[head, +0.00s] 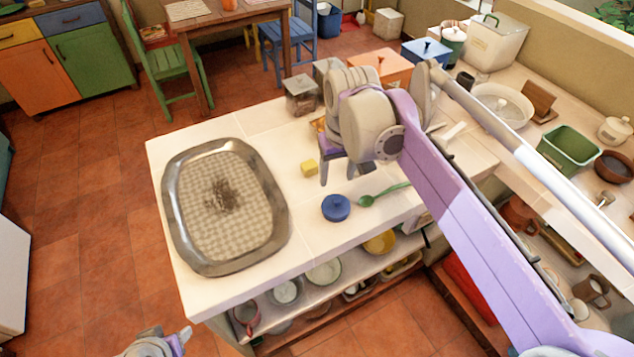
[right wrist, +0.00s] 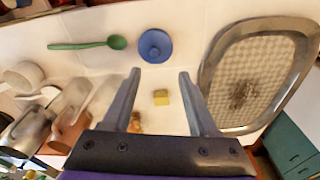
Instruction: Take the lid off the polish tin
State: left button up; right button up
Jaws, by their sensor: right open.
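The polish tin (head: 336,207) appears to be the small round blue tin with a knob on its lid. It stands upright on the white tiled counter, right of the large tray, with the lid on. It also shows in the right wrist view (right wrist: 155,46), just beyond my fingertips. My right gripper (head: 343,180) is open and empty, above the counter and a little behind the tin, not touching it. Its two spread fingers also show in the right wrist view (right wrist: 160,74).
A green spoon (head: 384,194) lies close to the tin's right. A yellow block (head: 310,168) lies behind the tin. A large metal-rimmed tray (head: 272,222) covers the counter's left. Bowls sit on the shelf below. The counter in front of the tin is clear.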

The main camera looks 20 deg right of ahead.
send_over(337, 200)
jog(key=f, duration=0.3)
jog(key=s+f, duration=0.1)
jog(key=shift+a+f, duration=0.2)
jog(key=shift+a, duration=0.2)
jog(key=shift+w+f, duration=0.25)
jog(key=shift+f, duration=0.35)
jog(key=f, duration=0.5)
jog(key=shift+w+d, duration=0.25)
jog(key=shift+d, duration=0.1)
jog(key=shift+r, duration=0.1)
grip_shut()
